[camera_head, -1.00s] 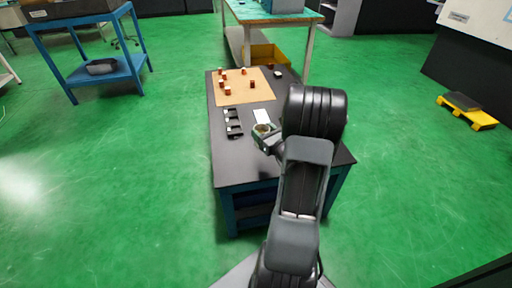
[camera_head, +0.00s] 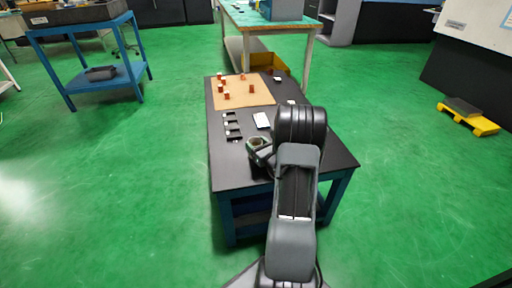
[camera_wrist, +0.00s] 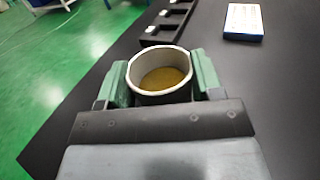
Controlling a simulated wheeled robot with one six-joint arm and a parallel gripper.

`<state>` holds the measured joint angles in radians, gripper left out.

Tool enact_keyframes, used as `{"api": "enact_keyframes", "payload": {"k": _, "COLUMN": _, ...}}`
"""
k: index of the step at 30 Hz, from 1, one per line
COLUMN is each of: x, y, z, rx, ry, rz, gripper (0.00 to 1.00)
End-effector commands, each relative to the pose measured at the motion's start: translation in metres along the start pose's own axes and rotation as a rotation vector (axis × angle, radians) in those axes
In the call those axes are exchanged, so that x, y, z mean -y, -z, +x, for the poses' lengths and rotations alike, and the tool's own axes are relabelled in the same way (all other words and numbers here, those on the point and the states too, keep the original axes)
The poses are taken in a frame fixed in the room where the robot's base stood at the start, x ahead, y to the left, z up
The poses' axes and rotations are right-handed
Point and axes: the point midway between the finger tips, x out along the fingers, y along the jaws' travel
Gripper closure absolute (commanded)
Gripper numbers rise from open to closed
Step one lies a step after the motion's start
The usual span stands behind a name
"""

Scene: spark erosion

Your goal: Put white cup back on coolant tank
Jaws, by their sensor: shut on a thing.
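The white cup (camera_wrist: 160,88) is between the two green-padded jaws of my gripper (camera_wrist: 160,82) in the wrist view. The jaws are shut on it from both sides. The cup is upright and has a brown-yellow liquid or bottom inside. In the head view, the cup (camera_head: 257,142) and my gripper (camera_head: 260,149) are over the black tabletop, near its front part. I cannot tell how high the cup is above the table. I cannot identify a coolant tank with certainty in either view.
The black-topped table (camera_head: 235,175) bears a tan board (camera_head: 240,98) with several red-brown pieces, a black slotted holder (camera_head: 231,127) and a white-topped box (camera_head: 262,120). A blue cart (camera_head: 95,70) stands at the left. A yellow pallet (camera_head: 468,118) lies at the right. Green floor is open around the table.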

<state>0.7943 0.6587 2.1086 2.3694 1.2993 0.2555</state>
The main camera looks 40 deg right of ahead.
Motion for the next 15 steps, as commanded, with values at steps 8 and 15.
{"api": "enact_keyframes", "payload": {"k": 8, "x": 0.0001, "y": 0.0015, "z": 0.0000, "rx": 0.001, "ry": 0.000, "rz": -0.001, "gripper": 0.70}}
{"api": "enact_keyframes", "payload": {"k": 15, "x": 0.0000, "y": 0.0017, "z": -0.0001, "rx": 0.000, "ry": 0.000, "rz": -0.001, "gripper": 0.22}}
